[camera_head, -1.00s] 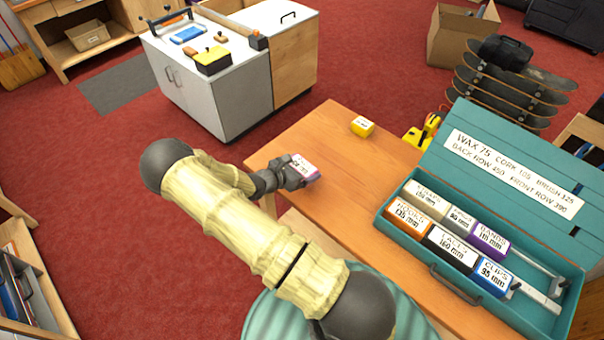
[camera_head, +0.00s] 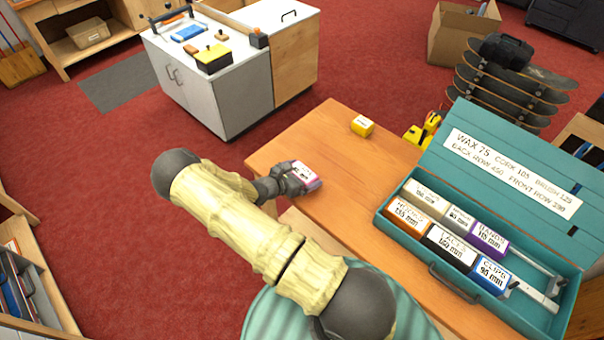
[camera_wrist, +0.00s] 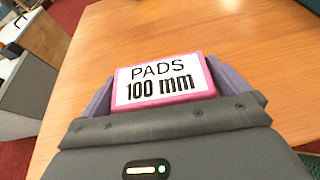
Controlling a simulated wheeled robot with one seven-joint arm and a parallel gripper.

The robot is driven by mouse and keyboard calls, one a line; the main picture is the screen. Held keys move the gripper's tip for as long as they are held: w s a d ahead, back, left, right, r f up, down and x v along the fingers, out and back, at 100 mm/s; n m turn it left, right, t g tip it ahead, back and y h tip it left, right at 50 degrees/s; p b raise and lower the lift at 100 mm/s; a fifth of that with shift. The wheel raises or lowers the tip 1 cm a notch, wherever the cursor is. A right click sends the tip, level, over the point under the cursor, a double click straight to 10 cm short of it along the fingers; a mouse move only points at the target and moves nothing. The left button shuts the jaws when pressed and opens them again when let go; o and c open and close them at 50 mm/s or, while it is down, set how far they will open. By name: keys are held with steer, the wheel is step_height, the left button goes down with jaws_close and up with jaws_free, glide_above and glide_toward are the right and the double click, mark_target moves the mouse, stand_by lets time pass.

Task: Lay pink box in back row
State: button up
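The pink box (camera_head: 308,176) has a white label; in the wrist view the pink box (camera_wrist: 163,82) reads "PADS 100 mm". My gripper (camera_head: 290,180) is shut on it, with a finger on each side, near the left edge of the wooden table. In the wrist view my gripper (camera_wrist: 165,95) covers the box's near part. The teal case (camera_head: 400,231) stands open at the table's right. Its back row holds a beige box (camera_head: 426,197), a grey box (camera_head: 459,218) and a purple box (camera_head: 489,238). Its front row holds orange, black and blue boxes.
The case's lid (camera_head: 515,170) stands raised behind the rows, with a lettered label. Metal bars lie at the right end of both rows. The table's middle is clear.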

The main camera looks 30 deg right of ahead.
steer(key=r+b+v, duration=0.1)
steer(key=b+v, duration=0.3)
steer(key=v, duration=1.3)
steer(key=shift+b, duration=0.4)
steer(key=shift+s, duration=0.15)
steer(key=s+r+m+g+y, duration=0.1)
steer(key=s+r+m+y, duration=1.2)
steer(key=m, duration=0.8)
steer(key=shift+v, duration=1.15)
steer(key=shift+s, duration=0.2)
